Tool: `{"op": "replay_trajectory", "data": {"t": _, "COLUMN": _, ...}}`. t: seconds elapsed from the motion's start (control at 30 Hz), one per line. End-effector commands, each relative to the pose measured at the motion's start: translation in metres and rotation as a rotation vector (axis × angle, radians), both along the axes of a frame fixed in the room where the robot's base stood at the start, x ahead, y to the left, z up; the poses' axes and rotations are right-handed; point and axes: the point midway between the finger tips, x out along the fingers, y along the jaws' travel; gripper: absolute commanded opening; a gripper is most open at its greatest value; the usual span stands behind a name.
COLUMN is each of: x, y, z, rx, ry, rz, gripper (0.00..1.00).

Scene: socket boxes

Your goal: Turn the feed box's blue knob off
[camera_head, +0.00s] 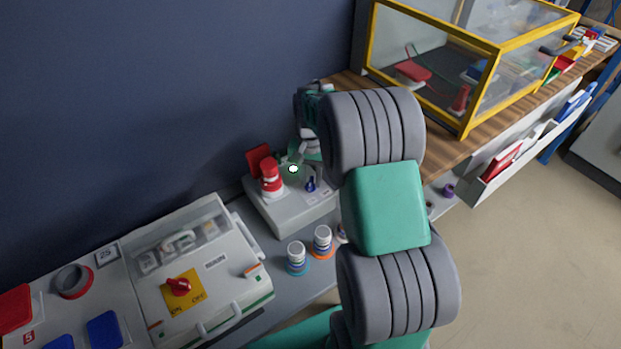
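A light grey box (278,214) stands on the bench against the dark wall, in the middle of the view. A small blue knob (310,184) sits on its top at the right. I cannot read which way the knob points. My gripper (306,163) is just above and behind the blue knob, beside a bright white-green spot (293,169). My arm hides part of the gripper, and the fingers are too small to tell open from shut. I cannot tell whether a finger touches the knob.
A red-and-white plug (271,180) stands on the box beside a raised red flap (259,159). Another box (215,265) with a red ON/OFF knob (178,286) is at left. Ringed posts (297,258) stand in front. A yellow-framed case (440,60) is at right.

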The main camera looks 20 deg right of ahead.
Motion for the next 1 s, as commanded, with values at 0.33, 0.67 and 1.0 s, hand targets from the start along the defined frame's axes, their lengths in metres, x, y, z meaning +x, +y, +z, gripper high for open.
{"op": "replay_trajectory", "data": {"t": 0.33, "x": 0.0000, "y": 0.0001, "z": 0.0003, "rx": 0.000, "ry": 0.000, "rz": 0.000, "gripper": 0.00}}
{"op": "replay_trajectory", "data": {"t": 0.67, "x": 0.0000, "y": 0.0001, "z": 0.0004, "rx": 0.000, "ry": 0.000, "rz": 0.000, "gripper": 0.00}}
{"op": "replay_trajectory", "data": {"t": 1.0, "x": 0.0000, "y": 0.0001, "z": 0.0014, "rx": 0.000, "ry": 0.000, "rz": 0.043, "gripper": 0.00}}
